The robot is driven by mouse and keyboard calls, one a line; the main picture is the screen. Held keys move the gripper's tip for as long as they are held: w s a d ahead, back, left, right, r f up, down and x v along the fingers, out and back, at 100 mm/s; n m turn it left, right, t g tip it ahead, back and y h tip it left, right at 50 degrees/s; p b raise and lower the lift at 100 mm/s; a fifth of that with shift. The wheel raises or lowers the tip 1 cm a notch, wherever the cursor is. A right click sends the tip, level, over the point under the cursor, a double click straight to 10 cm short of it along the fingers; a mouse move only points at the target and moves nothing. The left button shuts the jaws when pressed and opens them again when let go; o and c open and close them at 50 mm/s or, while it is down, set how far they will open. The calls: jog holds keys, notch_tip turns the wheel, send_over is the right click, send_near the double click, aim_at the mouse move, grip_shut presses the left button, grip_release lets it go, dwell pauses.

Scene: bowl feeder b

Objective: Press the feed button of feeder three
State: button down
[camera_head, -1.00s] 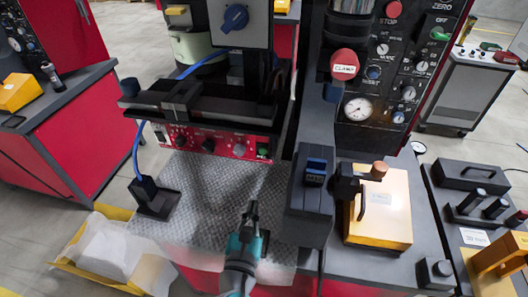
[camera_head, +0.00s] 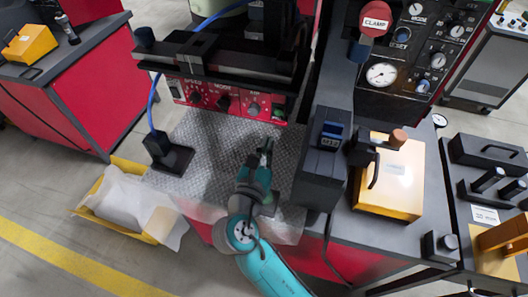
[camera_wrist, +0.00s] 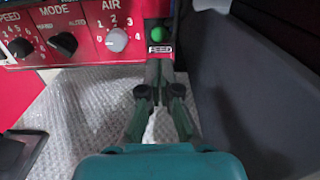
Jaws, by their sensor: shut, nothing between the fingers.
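A red control panel (camera_head: 215,97) sits below the black feeder track. A green button (camera_wrist: 157,33) with a FEED label (camera_wrist: 160,50) under it is at the panel's right end in the wrist view. It shows only small and dim in the head view. No feeder number can be read. My gripper (camera_wrist: 160,78) is shut and empty, its fingertips together just below the FEED label in the picture. Contact with the panel cannot be told. In the head view my gripper (camera_head: 266,147) is above the textured metal plate, in front of the panel's right part.
The AIR knob (camera_wrist: 117,40) is left of the button. A dark grey block (camera_head: 318,160) stands close on the right, beside a yellow box (camera_head: 400,185). A blue cable runs to a black block (camera_head: 168,155) on the left. The plate (camera_head: 210,140) between is clear.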

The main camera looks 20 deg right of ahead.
aim_at(279, 112)
jog(key=x, duration=0.9)
jog(key=shift+w, duration=0.1)
jog(key=shift+w+d, duration=0.4)
jog(key=shift+w, duration=0.05)
jog(key=shift+w+d+r, duration=0.1)
jog(key=shift+w, duration=0.1)
